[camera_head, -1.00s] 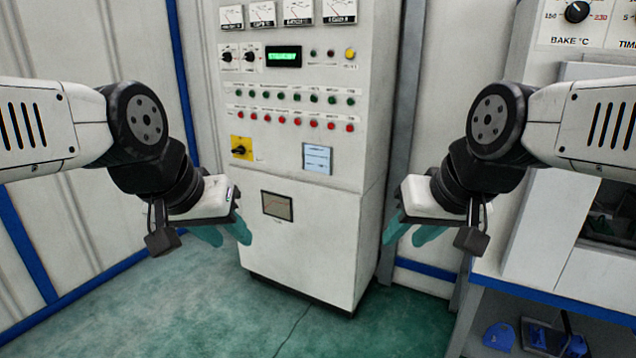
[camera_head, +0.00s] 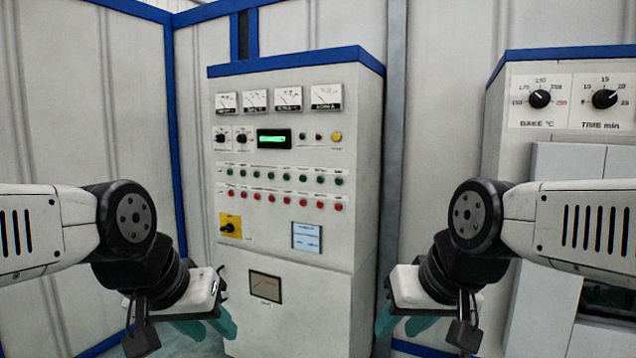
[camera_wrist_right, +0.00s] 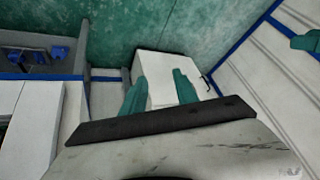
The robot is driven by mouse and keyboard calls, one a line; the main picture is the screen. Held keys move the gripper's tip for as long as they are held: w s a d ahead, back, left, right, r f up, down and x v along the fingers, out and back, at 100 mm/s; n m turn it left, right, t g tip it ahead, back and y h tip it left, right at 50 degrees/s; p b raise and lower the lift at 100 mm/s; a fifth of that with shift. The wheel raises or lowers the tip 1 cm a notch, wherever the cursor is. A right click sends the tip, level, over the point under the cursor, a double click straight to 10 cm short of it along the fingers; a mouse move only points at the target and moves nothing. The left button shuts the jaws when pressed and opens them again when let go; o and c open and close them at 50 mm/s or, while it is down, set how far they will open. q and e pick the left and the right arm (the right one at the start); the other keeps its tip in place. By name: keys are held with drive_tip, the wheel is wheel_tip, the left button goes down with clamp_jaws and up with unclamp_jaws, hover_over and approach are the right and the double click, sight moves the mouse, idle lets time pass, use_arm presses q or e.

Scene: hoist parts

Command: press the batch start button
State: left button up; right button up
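A tall white control cabinet (camera_head: 312,249) stands ahead in the head view. Its front has a row of green buttons (camera_head: 272,175), a row of red ones (camera_head: 270,199) below, and a yellow round button (camera_head: 336,137) at the upper right. The labels are too small to read, so I cannot tell which is batch start. My left gripper (camera_head: 208,326), with teal fingers, is low at the cabinet's left side, apparently open and empty. My right gripper (camera_head: 390,322) is low at its right side. The right wrist view shows its fingers (camera_wrist_right: 160,92) apart with nothing between.
A bake oven with two knobs (camera_head: 571,97) stands at the right. Free space lies before the cabinet's front.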

clamp_jaws()
idle(1.5)
